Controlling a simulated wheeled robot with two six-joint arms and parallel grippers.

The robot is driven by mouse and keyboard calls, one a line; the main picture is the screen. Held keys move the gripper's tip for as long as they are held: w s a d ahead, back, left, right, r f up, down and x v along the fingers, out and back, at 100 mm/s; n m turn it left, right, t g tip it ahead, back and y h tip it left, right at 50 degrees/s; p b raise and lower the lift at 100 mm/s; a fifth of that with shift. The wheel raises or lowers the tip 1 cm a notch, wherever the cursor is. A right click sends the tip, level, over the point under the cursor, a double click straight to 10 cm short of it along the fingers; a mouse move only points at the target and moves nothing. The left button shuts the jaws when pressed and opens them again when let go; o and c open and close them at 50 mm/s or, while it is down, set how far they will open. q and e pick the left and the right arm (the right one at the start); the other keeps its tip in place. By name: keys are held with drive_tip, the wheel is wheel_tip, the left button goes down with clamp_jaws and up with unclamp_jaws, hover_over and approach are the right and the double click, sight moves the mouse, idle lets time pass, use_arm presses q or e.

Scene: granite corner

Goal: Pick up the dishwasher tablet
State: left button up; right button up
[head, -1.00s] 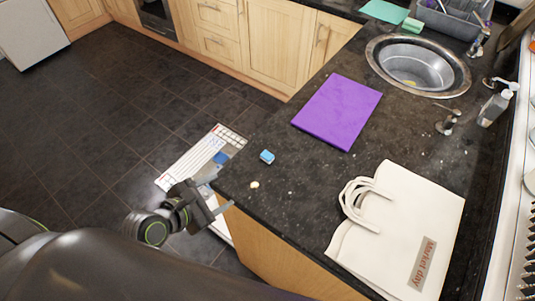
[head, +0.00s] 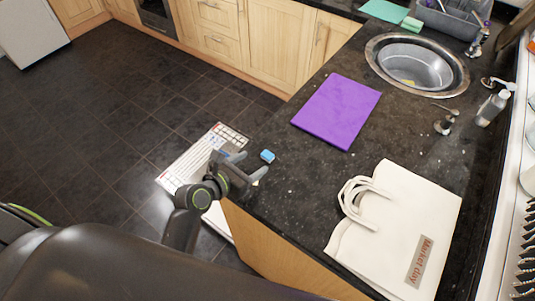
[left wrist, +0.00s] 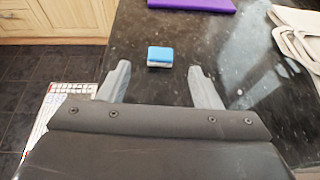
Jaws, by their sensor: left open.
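The dishwasher tablet (head: 267,156) is a small blue and white block lying on the dark granite worktop near its left edge. It also shows in the left wrist view (left wrist: 160,56), ahead of the fingertips and roughly between their lines. My left gripper (head: 248,167) is open and empty over the worktop's edge, just left of the tablet and apart from it. Its two fingers (left wrist: 163,75) are spread wide in the left wrist view. My right gripper is not in view.
A purple board (head: 337,111) lies beyond the tablet, before a round sink (head: 417,65). A white cloth bag (head: 398,225) lies at the right. A soap bottle (head: 492,108) stands by the wall. Bare granite surrounds the tablet. A white patterned mat (head: 187,167) is on the floor.

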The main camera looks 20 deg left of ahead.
sight(264, 161)
use_arm(q)
drive_tip(key=shift+p+x, duration=0.45)
drive_tip(key=shift+x, duration=2.75)
drive_tip(key=shift+s, duration=0.1)
drive_tip(key=shift+c, duration=0.5)
drive_tip(key=c, duration=0.9)
